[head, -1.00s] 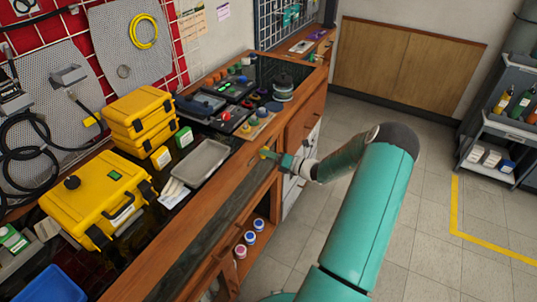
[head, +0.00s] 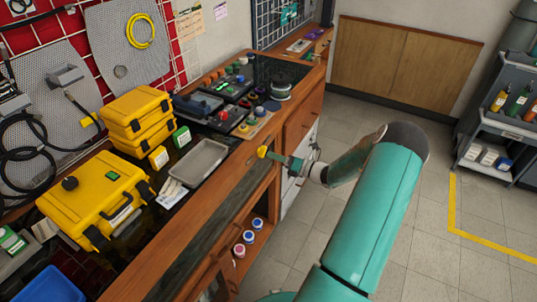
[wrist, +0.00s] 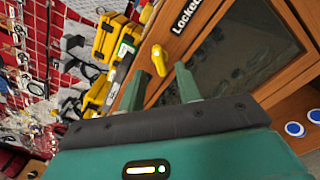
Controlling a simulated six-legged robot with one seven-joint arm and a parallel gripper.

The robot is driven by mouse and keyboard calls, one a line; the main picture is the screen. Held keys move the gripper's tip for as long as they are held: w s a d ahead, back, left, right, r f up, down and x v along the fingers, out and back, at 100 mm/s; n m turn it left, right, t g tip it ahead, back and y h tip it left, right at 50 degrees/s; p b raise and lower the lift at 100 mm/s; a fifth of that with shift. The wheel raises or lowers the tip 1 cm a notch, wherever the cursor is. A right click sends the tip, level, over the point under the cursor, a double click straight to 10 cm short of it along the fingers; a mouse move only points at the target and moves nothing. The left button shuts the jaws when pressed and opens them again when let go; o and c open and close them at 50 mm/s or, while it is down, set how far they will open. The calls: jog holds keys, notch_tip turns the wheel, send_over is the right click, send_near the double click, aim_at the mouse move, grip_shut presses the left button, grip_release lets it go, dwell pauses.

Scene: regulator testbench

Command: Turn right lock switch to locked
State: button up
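The lock switch is a yellow knob (wrist: 158,57) on the wooden front of the bench cabinet, beside a black label (wrist: 186,15) reading "Locked". The knob also shows in the head view (head: 262,152), at the tip of my gripper. My gripper (wrist: 165,79) is open, its two green fingers apart with nothing between them in the wrist view. The knob appears just beyond the fingertips; I cannot tell whether they touch it. In the head view my gripper (head: 279,159) reaches left toward the cabinet front.
The bench top holds yellow cases (head: 95,200), a metal tray (head: 198,163) and a control panel with knobs (head: 238,108). A glass cabinet door (wrist: 228,55) lies right of the knob. Round-lidded containers (head: 250,237) sit on a lower shelf.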

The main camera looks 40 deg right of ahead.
jog(key=v, duration=0.9)
jog(key=shift+s, duration=0.25)
jog(key=shift+s+d, duration=0.1)
